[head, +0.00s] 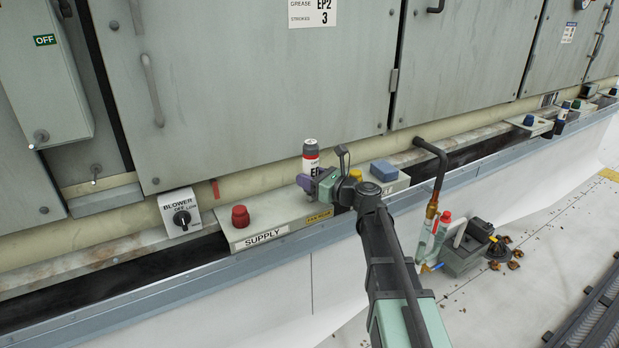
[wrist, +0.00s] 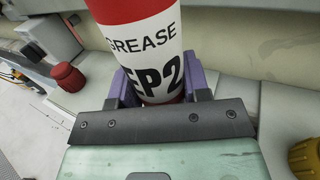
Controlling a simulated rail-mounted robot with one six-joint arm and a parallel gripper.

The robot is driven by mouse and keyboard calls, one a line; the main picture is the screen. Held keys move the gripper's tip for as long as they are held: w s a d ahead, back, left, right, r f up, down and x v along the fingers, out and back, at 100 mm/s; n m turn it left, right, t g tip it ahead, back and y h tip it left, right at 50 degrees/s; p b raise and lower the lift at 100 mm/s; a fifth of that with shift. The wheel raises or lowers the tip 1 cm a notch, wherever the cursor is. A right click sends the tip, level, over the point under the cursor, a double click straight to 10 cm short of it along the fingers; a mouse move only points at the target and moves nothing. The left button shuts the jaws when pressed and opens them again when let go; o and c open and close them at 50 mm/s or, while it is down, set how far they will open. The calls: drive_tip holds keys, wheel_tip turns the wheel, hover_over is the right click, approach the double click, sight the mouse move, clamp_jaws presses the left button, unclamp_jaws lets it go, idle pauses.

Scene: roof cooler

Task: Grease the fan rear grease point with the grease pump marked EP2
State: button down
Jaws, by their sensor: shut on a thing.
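The grease pump marked EP2 (head: 311,157) is a red and white cylinder with a dark top. It stands upright over the supply ledge. My gripper (head: 308,184) has its purple fingers shut around its lower part. In the wrist view the pump (wrist: 142,50) shows the words GREASE and EP2 between the purple fingers. Whether its base touches the ledge is hidden. I cannot tell which one is the fan rear grease point.
The ledge (head: 275,228) bears a SUPPLY label and a yellow label. A sign (head: 313,12) on the cabinet door reads GREASE EP2, STROKES 3. A blower switch (head: 181,214) is at left.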

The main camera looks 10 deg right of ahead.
sight(310, 151)
drive_tip(key=shift+r+p, duration=0.5)
drive_tip(key=shift+r, duration=0.05)
drive_tip(key=shift+f+b, duration=0.45)
drive_tip(key=shift+r+p, duration=0.35)
drive_tip(key=shift+f+b, duration=0.6)
drive_tip(key=shift+r, duration=0.2)
wheel_tip(310, 151, up, 8)
drive_tip(key=p, duration=0.8)
drive_tip(key=shift+f, duration=0.1)
idle(0.5)
